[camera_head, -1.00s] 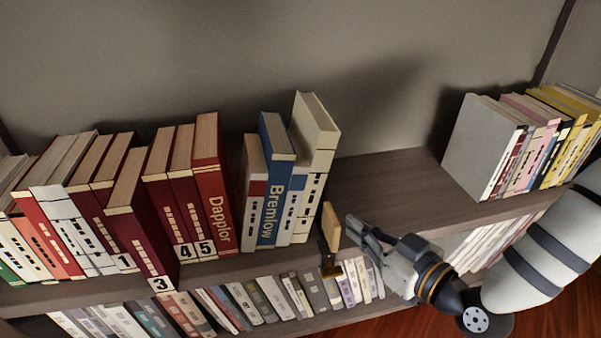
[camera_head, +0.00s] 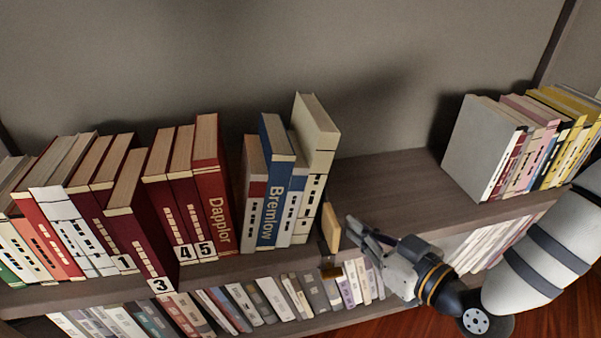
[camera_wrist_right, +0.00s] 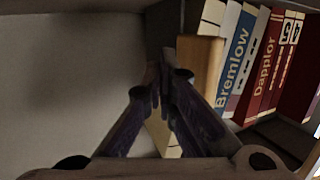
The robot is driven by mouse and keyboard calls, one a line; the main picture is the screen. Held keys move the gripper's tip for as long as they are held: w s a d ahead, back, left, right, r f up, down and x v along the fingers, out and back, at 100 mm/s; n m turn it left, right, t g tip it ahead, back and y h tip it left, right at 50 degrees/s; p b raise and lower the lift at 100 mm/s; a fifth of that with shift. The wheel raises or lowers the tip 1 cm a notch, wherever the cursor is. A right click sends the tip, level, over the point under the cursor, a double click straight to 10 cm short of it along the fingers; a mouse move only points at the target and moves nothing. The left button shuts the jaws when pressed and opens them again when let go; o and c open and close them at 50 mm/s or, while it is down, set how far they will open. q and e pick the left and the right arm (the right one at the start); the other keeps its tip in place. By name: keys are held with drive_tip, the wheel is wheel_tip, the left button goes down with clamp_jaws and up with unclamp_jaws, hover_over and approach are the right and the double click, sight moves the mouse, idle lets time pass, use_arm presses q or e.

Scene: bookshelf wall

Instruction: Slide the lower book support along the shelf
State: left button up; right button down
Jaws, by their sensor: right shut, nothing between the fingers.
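A small tan wooden book support (camera_head: 331,228) stands at the front of the upper shelf, just right of the cream book at the end of the middle group. A small brown, brass-like piece (camera_head: 331,271) shows below it at the shelf's front edge; I cannot tell how the two join. The tan support also shows in the right wrist view (camera_wrist_right: 199,62), beside the books. My right gripper (camera_head: 352,228) is shut and empty, just right of the support. In the wrist view its dark fingers (camera_wrist_right: 160,80) meet near the support; contact is unclear. My left gripper is not in view.
The middle books, including the blue Bremlow book (camera_head: 275,185), stand left of the support. Red books (camera_head: 208,195) stand further left. Bare shelf (camera_head: 390,190) lies between the support and the grey book (camera_head: 480,150) at right. A lower row of books (camera_head: 250,300) sits below.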

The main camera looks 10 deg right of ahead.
sight(339, 240)
drive_tip(key=shift+a, duration=0.1)
drive_tip(key=shift+a, duration=2.15)
drive_tip(key=shift+a, duration=0.3)
drive_tip(key=shift+d, duration=0.1)
drive_tip(key=d+p, duration=0.1)
drive_tip(key=d, duration=0.3)
drive_tip(key=shift+p, duration=0.4)
drive_tip(key=shift+s, duration=0.1)
